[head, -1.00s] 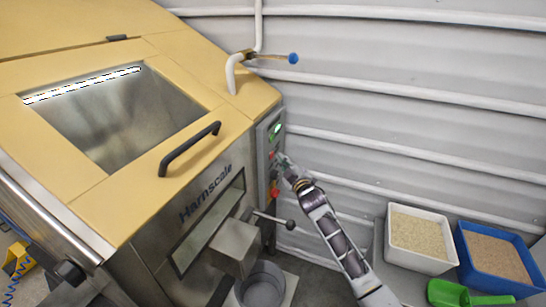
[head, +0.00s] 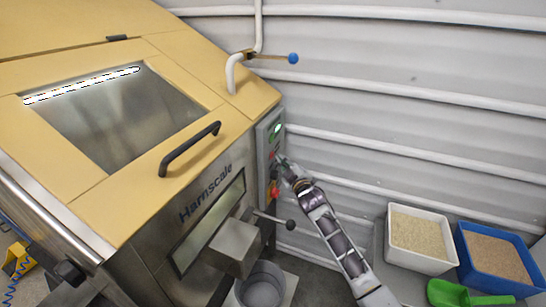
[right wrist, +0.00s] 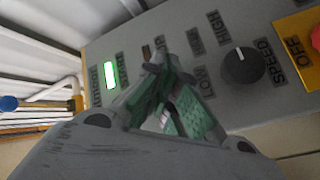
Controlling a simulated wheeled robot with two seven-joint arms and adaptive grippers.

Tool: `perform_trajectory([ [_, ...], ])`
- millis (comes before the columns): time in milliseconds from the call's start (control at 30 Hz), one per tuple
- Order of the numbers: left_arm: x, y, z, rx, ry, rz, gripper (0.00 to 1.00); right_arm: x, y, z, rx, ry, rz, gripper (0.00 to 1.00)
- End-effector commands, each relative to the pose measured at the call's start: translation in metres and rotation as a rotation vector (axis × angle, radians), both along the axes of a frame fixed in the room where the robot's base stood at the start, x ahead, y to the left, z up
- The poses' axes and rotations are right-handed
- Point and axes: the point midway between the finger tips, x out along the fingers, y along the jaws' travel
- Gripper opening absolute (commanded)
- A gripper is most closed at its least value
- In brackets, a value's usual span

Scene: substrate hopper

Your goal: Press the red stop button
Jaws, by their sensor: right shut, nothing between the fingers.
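The control panel (head: 268,140) is on the machine's right side, and it fills much of the right wrist view (right wrist: 225,25). My right gripper (head: 281,160) is shut and empty, its tips at the panel's upper half. In the right wrist view its fingertips (right wrist: 154,68) lie between a lit green lamp and a black knob, covering that part of the panel. I cannot tell whether they touch it. A red control (head: 275,191) sits lower, on a yellow plate marked OFF (right wrist: 298,42). My left gripper is out of view.
The black speed knob (right wrist: 243,66) is close beside the fingertips. A lever with a black ball (head: 290,225) sticks out below the panel. A blue-tipped valve handle (head: 293,58) is above. White (head: 418,263) and blue (head: 490,283) bins stand at the right.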

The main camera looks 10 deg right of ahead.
Motion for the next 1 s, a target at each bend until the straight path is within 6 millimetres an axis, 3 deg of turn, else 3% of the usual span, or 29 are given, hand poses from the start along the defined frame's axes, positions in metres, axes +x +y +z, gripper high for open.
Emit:
perform_trajectory([
  [1000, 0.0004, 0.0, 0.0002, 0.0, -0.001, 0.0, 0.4, 0.0051, 0.0078, 0.0004, 0.0, 0.0, 0.0, 0.0],
])
